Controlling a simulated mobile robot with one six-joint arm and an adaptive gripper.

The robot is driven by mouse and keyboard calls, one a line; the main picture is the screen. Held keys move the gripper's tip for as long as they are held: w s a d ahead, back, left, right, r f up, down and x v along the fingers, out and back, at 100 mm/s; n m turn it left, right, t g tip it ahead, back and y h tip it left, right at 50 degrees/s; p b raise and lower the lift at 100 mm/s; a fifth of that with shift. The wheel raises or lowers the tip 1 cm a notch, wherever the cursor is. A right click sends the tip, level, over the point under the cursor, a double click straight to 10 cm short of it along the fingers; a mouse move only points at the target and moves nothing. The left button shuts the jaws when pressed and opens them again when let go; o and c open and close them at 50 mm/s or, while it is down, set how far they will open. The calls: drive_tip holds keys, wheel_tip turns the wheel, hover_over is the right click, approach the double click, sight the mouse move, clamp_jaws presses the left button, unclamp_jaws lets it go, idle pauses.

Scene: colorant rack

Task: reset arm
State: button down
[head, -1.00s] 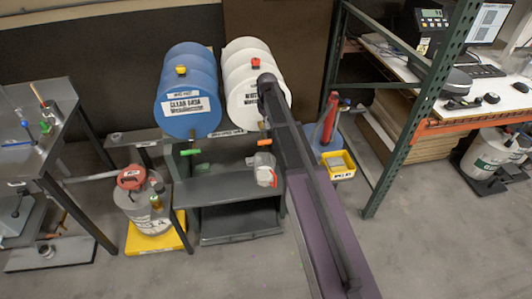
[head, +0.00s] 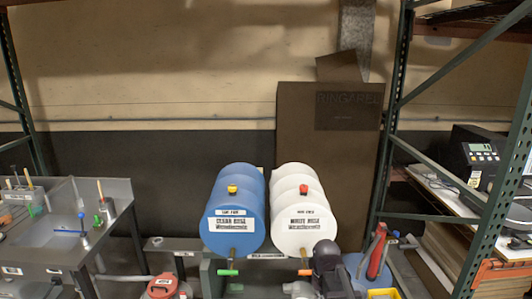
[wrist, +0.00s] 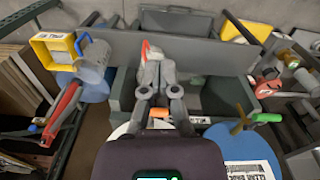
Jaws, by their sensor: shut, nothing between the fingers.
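My gripper (wrist: 156,72) shows in the wrist view, its grey fingers together with nothing held between them. It is above the drum stand, and a small pale container with a red part (wrist: 148,48) lies behind the fingertips, partly hidden; I cannot tell whether they touch. In the head view a dark link of my arm (head: 332,268) rises at the bottom, right of centre, in front of the white drum (head: 304,217).
A blue drum (head: 234,205) lies left of the white one, with a green tap handle (head: 228,272) below. A red-topped can (head: 161,286) stands lower left. A metal table (head: 95,232) is at left, a green rack post (head: 505,195) at right. A yellow bin (wrist: 55,50) shows in the wrist view.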

drive_tip(key=s+m, duration=0.1)
drive_tip(key=s, duration=0.7)
drive_tip(key=shift+s+m, duration=0.4)
